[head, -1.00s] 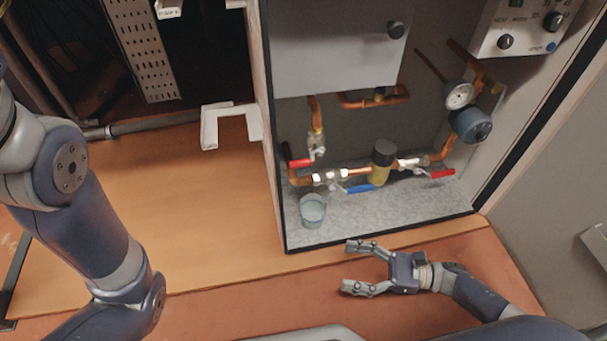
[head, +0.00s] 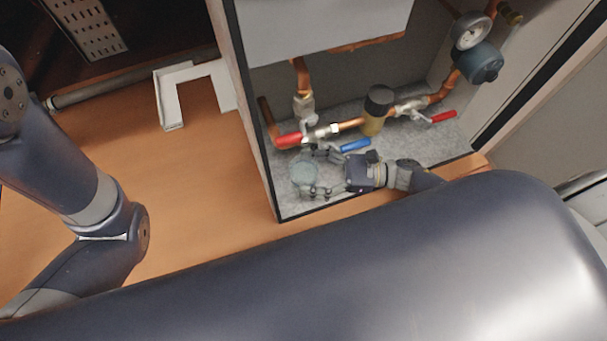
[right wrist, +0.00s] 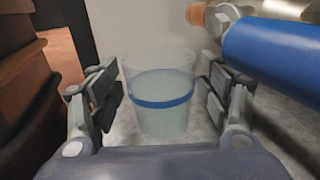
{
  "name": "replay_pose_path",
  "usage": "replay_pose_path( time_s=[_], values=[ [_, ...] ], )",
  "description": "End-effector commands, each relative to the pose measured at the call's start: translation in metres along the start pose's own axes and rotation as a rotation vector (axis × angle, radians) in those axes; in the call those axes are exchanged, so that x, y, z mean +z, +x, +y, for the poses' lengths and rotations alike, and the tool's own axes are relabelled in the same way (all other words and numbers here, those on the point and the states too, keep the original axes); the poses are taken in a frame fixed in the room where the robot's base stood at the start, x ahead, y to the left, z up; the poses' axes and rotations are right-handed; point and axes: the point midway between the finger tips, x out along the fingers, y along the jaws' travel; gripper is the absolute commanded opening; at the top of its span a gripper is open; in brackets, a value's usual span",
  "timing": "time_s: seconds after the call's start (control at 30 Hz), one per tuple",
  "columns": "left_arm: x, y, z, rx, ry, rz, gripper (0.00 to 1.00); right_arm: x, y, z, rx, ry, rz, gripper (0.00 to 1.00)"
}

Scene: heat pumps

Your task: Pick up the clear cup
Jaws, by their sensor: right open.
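The clear cup (head: 304,177) stands upright on the grey floor of the open cabinet, near its front left corner. In the right wrist view the cup (right wrist: 161,92) is see-through with a blue band around it. My right gripper (head: 315,174) is open, with one finger on each side of the cup. In the right wrist view a gap shows between the cup and the fingers, narrower on the right. The left arm shows at the left of the head view, but its gripper is out of the picture.
A blue valve handle (head: 355,146) lies close behind my right gripper; it fills the upper right of the wrist view (right wrist: 275,52). A red handle (head: 289,139) and copper pipes (head: 302,76) are behind the cup. The cabinet's left wall (head: 250,120) stands close beside the cup.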

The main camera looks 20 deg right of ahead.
Motion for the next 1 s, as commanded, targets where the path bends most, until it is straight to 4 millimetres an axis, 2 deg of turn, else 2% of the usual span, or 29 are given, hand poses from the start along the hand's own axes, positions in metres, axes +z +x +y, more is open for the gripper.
replay_pose_path(
  time_s=[0.4, 0.67, 0.77, 0.9, 1.0],
  values=[
    [-0.006, -0.016, 0.004, 0.001, 0.000, 0.001, 0.17, -0.001, 0.052, 0.000, 0.001, -0.001, 0.000, 0.71],
    [-0.006, -0.016, 0.004, 0.001, 0.000, 0.001, 0.17, 0.000, 0.055, 0.000, 0.000, 0.000, 0.001, 0.71],
    [-0.006, -0.016, 0.004, 0.001, 0.000, 0.001, 0.17, 0.001, 0.055, 0.000, 0.000, 0.000, 0.000, 0.53],
    [-0.006, -0.016, 0.004, 0.001, 0.000, 0.001, 0.17, 0.000, 0.054, 0.000, 0.000, 0.000, 0.001, 0.22],
    [-0.006, -0.016, 0.004, 0.001, 0.000, 0.001, 0.17, 0.000, 0.054, 0.000, 0.000, 0.000, 0.001, 0.20]
  ],
)
